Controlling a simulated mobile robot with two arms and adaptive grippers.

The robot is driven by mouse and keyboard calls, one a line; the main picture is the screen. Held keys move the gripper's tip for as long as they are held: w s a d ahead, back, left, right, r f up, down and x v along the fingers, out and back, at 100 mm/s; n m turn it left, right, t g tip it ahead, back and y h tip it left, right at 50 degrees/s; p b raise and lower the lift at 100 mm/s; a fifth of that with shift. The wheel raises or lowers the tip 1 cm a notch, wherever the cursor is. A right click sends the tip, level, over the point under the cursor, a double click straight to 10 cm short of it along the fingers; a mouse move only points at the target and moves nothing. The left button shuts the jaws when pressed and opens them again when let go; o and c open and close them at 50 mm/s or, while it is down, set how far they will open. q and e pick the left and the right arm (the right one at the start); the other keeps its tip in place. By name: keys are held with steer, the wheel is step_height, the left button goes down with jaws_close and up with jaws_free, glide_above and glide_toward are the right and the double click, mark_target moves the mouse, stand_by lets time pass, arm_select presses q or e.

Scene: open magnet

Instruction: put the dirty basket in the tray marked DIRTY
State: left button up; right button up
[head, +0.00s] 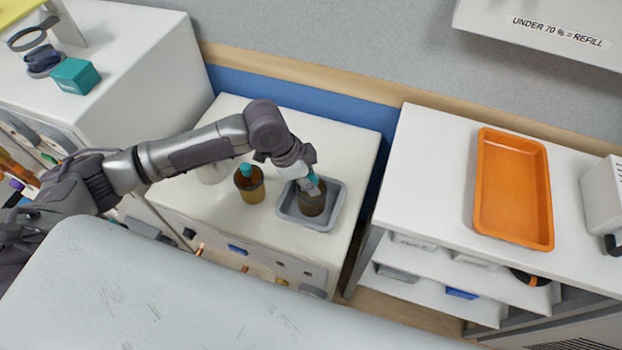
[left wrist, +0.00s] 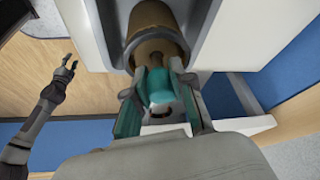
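A brown basket (head: 312,207) with a teal handle stands in a grey tray (head: 287,211) on the white cabinet. My left gripper (head: 309,183) is above it, with its fingers closed around the teal handle. In the left wrist view the handle (left wrist: 159,87) sits between the fingertips (left wrist: 158,76), with the brown basket (left wrist: 158,38) beyond. No DIRTY mark is readable on any tray. My right gripper (left wrist: 69,66) shows in the left wrist view, open and empty.
An orange tray (head: 511,226) lies empty on the white shelf unit at right, across a gap from the cabinet. A pale object stands behind the second basket, partly hidden by my arm. A teal box (head: 76,76) is at upper left. A padded grey surface fills the foreground.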

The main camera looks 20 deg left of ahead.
arm_select(q)
steer(key=o, duration=0.4)
steer(key=shift+o, duration=0.2)
steer(key=v, duration=1.2)
steer(key=shift+r, duration=0.15)
